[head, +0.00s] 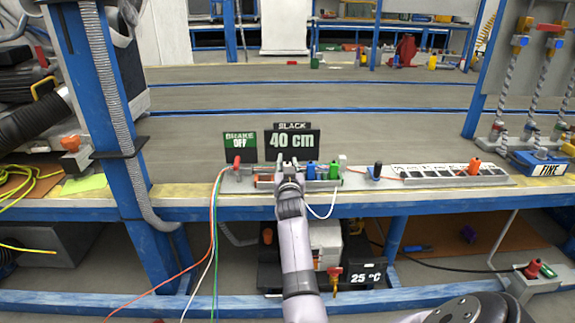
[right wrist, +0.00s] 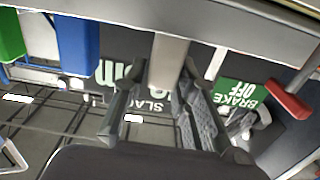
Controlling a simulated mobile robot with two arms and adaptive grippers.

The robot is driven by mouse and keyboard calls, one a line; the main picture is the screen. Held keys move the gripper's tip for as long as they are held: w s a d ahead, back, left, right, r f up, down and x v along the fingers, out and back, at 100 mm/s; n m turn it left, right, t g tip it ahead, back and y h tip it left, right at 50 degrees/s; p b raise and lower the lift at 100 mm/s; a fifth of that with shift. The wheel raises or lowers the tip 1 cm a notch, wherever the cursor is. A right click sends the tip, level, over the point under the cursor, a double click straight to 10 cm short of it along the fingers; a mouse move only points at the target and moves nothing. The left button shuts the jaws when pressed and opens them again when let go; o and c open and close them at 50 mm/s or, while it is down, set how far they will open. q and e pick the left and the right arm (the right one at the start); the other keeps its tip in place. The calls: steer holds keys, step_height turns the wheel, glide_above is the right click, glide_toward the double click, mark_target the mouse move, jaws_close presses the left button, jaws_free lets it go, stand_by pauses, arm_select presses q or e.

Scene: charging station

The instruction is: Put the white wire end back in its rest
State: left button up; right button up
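A white wire (head: 321,216) hangs in a loop below the bench's front edge, just right of my right gripper. A small white block (head: 342,160) stands behind the green block (head: 334,171); I cannot tell whether it is the wire's end. My right gripper (head: 289,166) is at the rail, left of the blue block (head: 311,170). In the right wrist view its fingers (right wrist: 160,90) are apart, on either side of a pale upright piece (right wrist: 169,60). Firm contact with both fingers does not show. I cannot tell whether this piece is the wire end. My left gripper is not seen.
The "40 cm" slack display (head: 292,140) and "brake off" sign (head: 240,146) stand behind the rail. A dark knob (head: 377,170) and a long slotted strip (head: 440,175) lie to the right.

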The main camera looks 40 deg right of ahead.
steer(key=o, duration=0.3)
steer(key=shift+o, duration=0.2)
steer(key=v, duration=0.7)
steer(key=shift+s+a, duration=0.15)
steer(key=shift+a, duration=0.05)
stand_by(0.4)
